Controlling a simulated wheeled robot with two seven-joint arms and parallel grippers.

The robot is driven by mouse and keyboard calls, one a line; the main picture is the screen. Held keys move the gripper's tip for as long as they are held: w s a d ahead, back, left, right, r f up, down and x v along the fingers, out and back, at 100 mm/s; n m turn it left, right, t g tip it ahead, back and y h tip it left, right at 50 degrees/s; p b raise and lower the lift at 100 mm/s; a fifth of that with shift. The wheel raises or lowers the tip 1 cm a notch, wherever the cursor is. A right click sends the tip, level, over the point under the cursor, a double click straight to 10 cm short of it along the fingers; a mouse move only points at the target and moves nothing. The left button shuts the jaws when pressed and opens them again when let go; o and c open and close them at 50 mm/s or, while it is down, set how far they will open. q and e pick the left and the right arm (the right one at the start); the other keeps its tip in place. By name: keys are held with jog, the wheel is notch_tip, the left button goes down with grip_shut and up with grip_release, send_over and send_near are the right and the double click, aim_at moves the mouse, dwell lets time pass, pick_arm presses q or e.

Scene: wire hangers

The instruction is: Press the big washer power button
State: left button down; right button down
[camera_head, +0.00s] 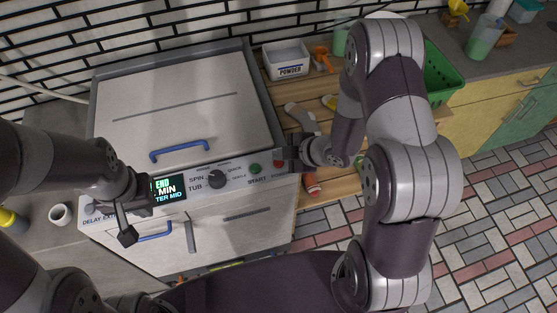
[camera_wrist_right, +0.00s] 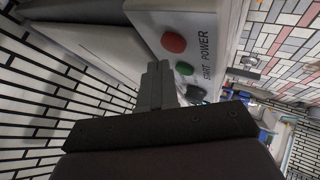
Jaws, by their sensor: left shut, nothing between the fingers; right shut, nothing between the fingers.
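The washer (camera_head: 185,108) is a white top-loading machine with a control panel along its front edge. In the right wrist view the round red power button (camera_wrist_right: 173,42) sits beside the label POWER, with the green start button (camera_wrist_right: 184,68) next to it. The green button also shows in the head view (camera_head: 255,168); the red one is mostly hidden there by my right gripper. My right gripper (camera_head: 285,158) is shut and empty at the panel's right end, its fingertips near both buttons; contact cannot be told. My left gripper (camera_head: 126,228) is shut and empty in front of the panel's left part.
A lit display (camera_head: 168,188) and a dark knob (camera_head: 217,179) are on the panel. Blue handles (camera_head: 179,151) are on the lid and front. A powder box (camera_head: 287,60), socks and a green basket (camera_head: 440,75) are on the wooden shelf to the right.

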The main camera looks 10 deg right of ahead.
aim_at(282, 164)
jog(key=shift+f, duration=0.1)
dwell(0.7)
jog(key=shift+f+b, duration=0.3)
jog(key=shift+b, duration=0.05)
jog(key=shift+f+b, duration=0.35)
jog(key=shift+f, duration=0.1)
dwell(0.5)
jog(key=shift+r, duration=0.1)
jog(key=shift+r+p, duration=0.8)
notch_tip(282, 164, up, 5)
jog(key=p, duration=0.4)
jog(key=shift+p, duration=0.3)
jog(key=shift+f, duration=0.1)
dwell(0.5)
